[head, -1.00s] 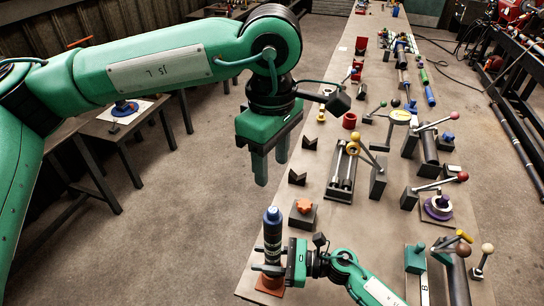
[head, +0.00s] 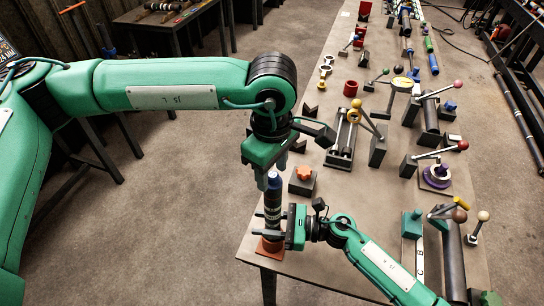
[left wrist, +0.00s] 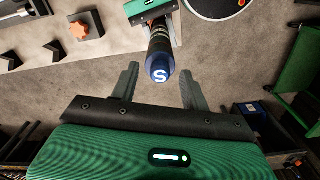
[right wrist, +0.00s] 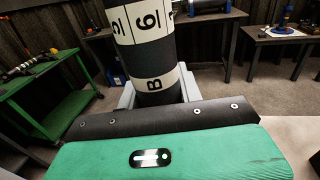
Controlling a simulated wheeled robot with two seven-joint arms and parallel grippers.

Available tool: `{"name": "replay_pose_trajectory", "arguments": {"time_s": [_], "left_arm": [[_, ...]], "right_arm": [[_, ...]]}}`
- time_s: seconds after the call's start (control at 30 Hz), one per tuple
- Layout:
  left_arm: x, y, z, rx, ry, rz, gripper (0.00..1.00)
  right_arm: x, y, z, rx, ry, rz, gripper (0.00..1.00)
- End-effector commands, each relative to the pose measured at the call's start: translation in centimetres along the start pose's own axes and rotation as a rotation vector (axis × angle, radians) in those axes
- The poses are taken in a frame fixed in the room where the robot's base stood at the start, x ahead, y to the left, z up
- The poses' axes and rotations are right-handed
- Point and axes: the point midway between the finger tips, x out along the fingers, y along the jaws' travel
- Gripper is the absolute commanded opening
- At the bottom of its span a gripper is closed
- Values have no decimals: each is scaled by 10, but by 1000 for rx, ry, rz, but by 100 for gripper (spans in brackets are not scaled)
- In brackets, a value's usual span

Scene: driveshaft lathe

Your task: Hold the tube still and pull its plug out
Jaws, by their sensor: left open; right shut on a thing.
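The tube (head: 271,215) stands upright on a brown base (head: 269,247) at the near left end of the bench, with a dark blue plug (head: 273,180) at its top. The right gripper (head: 268,226) is shut around the tube's lower part. In the right wrist view the tube (right wrist: 146,45) shows black and white bands with figures. The left gripper (head: 272,178) is open and points down at the plug from above. In the left wrist view the blue plug end (left wrist: 160,72) with a white S lies ahead of and between the open fingers (left wrist: 160,85), apart from them.
A block with an orange star knob (head: 303,178) stands just behind the tube. A rail fixture (head: 342,138), a lever with a yellow ball (head: 375,130) and other levers stand farther along the bench. The bench's left edge is close to the tube; open floor lies beyond.

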Motion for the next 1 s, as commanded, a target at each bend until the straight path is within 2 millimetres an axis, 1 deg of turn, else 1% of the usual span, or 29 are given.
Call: {"name": "replay_pose_trajectory", "arguments": {"time_s": [0.03,0.27,0.3,0.37,0.5,0.53,0.57,0.6,0.67,1.0], "left_arm": [[2,0,0,0,0,0,46],[3,0,0,0,0,0,46],[3,0,0,0,0,0,42],[3,0,0,0,0,0,30],[3,0,0,-1,0,0,3],[3,0,0,-1,0,0,0],[3,0,0,-1,0,0,0],[3,0,0,-1,0,0,12],[3,0,0,0,0,0,0],[1,0,0,-1,1,0,0]], "right_arm": [[-1,2,-8,8,11,1,0],[-1,2,-8,8,11,1,0],[-1,2,-8,8,11,1,0],[-1,2,-8,8,11,1,0],[-1,2,-8,8,11,1,0],[-1,2,-8,8,11,1,0],[-1,2,-8,8,11,1,0],[-1,2,-8,8,11,1,0],[-1,2,-8,8,11,1,0],[-1,2,-8,8,11,0,0]]}}
